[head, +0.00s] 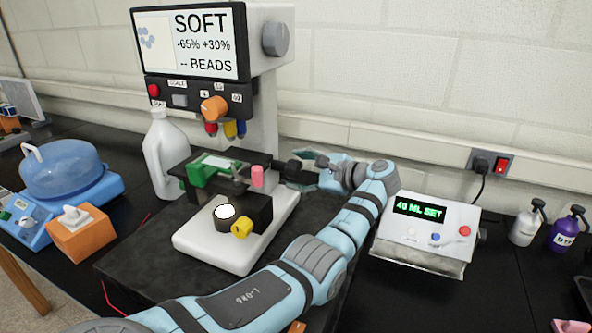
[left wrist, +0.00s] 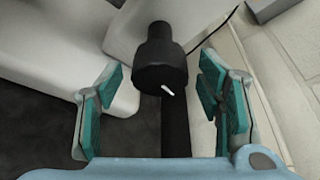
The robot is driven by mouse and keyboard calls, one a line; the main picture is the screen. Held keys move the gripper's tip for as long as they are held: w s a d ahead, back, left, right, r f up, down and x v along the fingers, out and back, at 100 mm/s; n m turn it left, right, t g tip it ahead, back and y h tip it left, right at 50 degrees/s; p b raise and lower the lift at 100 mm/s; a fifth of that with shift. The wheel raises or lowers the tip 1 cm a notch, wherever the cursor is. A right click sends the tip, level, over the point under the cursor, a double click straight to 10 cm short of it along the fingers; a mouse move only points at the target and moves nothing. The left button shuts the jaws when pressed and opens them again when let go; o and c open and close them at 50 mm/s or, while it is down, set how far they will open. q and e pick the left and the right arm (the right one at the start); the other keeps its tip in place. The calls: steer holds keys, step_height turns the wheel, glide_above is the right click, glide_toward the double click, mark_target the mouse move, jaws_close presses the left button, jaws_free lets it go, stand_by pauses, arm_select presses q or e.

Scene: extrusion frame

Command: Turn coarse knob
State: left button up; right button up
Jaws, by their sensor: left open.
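A microscope with a digital screen (head: 190,42) stands on a white base (head: 222,258). A black round knob (left wrist: 160,65) with a small white mark sticks out from the microscope's side; I take it to be the coarse knob. My left gripper (head: 312,166) reaches in from the right of the microscope, beside the stage. In the left wrist view its teal-padded fingers (left wrist: 160,100) are open, one on each side of the knob, with gaps. My right gripper is not in view.
A control box (head: 426,235) reading "40 ML SET" stands right of my arm. A white jug (head: 166,155), an orange tissue box (head: 80,232) and a blue water bath (head: 62,172) stand left. Two pump bottles (head: 526,228) stand far right. A wall is behind.

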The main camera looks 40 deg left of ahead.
arm_select(q)
steer(key=shift+s+a+f, duration=0.1)
steer(key=shift+a, duration=0.5)
steer(key=c, duration=1.1)
steer(key=m+p, duration=0.1)
steer(key=p, duration=0.2)
steer(key=shift+r, duration=0.3)
steer(key=shift+c, duration=0.2)
steer(key=shift+a+f+g, duration=0.1)
steer(key=shift+f+g, duration=0.1)
steer(key=shift+g, duration=0.2)
steer(key=shift+f+h, duration=0.15)
steer(key=shift+h, duration=0.15)
steer(key=o, duration=1.1)
steer(key=shift+o, duration=0.2)
